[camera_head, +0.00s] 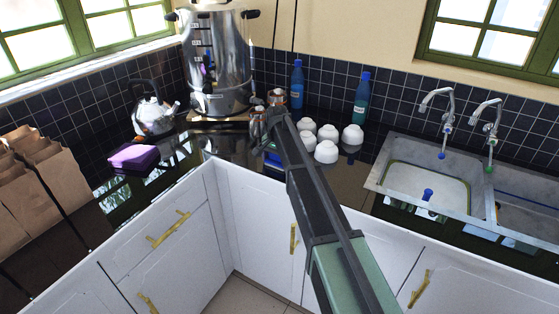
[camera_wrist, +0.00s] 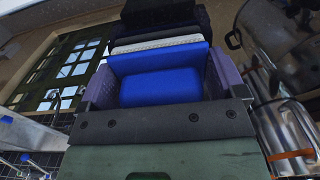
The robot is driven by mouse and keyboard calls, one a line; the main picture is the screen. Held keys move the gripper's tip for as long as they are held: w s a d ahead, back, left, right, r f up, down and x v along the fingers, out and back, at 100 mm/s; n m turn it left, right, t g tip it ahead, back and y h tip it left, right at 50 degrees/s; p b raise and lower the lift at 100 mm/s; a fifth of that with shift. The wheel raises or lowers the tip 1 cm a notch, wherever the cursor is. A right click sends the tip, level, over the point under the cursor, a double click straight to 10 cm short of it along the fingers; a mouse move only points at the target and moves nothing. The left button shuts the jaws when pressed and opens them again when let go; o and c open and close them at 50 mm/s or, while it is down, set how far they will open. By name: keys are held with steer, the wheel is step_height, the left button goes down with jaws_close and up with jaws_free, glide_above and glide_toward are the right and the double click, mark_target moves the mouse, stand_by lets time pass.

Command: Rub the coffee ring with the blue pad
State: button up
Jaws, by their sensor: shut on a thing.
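My gripper (camera_head: 269,146) is low over the dark glossy counter near the inner corner, in front of the metal urn. In the wrist view, the blue pad (camera_wrist: 160,88) sits between the two greyish-purple fingers of my gripper (camera_wrist: 158,82), which are shut on it. A small part of the blue pad (camera_head: 273,159) shows beside the arm in the head view. Whether the pad touches the counter cannot be told. I cannot make out the coffee ring in either view; my arm and gripper hide part of the counter.
The large metal urn (camera_head: 217,60) stands behind my gripper. Several white bowls (camera_head: 326,151) are just right of it, with two bottles (camera_head: 361,98) behind. A purple sponge (camera_head: 133,157) and a kettle (camera_head: 153,113) are left. The sink (camera_head: 428,185) is right. Glossy counter between sponge and gripper is clear.

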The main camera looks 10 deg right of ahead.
steer(key=shift+r+p, duration=3)
step_height(320, 180, up, 3)
steer(key=p, duration=0.3)
steer(key=shift+r, duration=0.15)
